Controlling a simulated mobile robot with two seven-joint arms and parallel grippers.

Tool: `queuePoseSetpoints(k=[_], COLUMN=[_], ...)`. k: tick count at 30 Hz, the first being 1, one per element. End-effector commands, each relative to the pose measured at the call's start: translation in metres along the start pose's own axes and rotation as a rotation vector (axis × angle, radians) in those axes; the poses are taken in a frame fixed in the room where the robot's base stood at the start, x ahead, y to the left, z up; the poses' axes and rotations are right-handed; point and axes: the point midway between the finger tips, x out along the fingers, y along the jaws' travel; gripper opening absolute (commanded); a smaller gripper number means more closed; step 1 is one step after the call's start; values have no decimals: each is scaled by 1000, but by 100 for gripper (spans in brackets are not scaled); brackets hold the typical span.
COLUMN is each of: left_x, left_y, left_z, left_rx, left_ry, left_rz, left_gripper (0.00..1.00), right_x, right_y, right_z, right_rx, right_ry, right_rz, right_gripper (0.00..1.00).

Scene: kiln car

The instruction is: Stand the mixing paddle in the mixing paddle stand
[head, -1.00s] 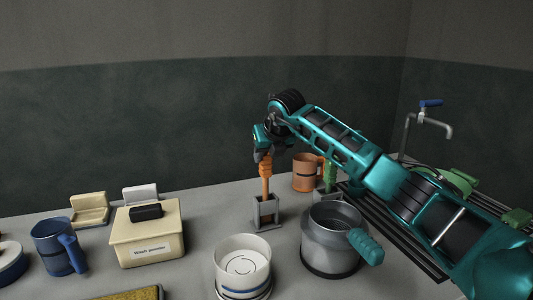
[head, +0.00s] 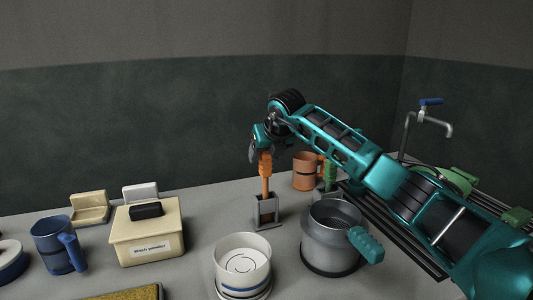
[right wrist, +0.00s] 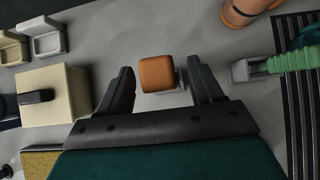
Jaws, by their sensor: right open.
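The mixing paddle (head: 266,168) has an orange handle and stands upright, its lower end inside the grey mixing paddle stand (head: 268,218). My right gripper (head: 264,150) is at the top of the handle, pointing down. In the right wrist view its two dark fingers (right wrist: 160,70) are spread, with the orange handle end (right wrist: 157,73) between them and a gap on each side. The stand shows only partly beneath the handle there. The paddle's lower end is largely hidden by the stand. My left gripper is not in view.
A metal pot (head: 331,240) and a white container (head: 242,260) stand in front of the stand. An orange mug (head: 306,170) and a green-handled tool (right wrist: 290,62) are to its right. A cream box (head: 147,240) and blue jug (head: 58,247) are left. Bare table lies between box and stand.

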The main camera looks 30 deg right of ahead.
Motion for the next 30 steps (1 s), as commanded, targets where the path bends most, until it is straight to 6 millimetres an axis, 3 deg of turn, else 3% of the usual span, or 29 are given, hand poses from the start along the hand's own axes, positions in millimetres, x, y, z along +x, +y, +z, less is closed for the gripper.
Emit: queuePoseSetpoints(k=[12,30], left_x=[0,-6], left_y=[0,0], left_z=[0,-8], left_rx=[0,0], left_ry=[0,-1], left_rz=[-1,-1], left_gripper=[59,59], right_x=[-1,-25], right_y=[0,0], right_z=[0,1], right_rx=[0,0], right_ry=[0,0], right_rz=[0,0], right_gripper=[66,66])
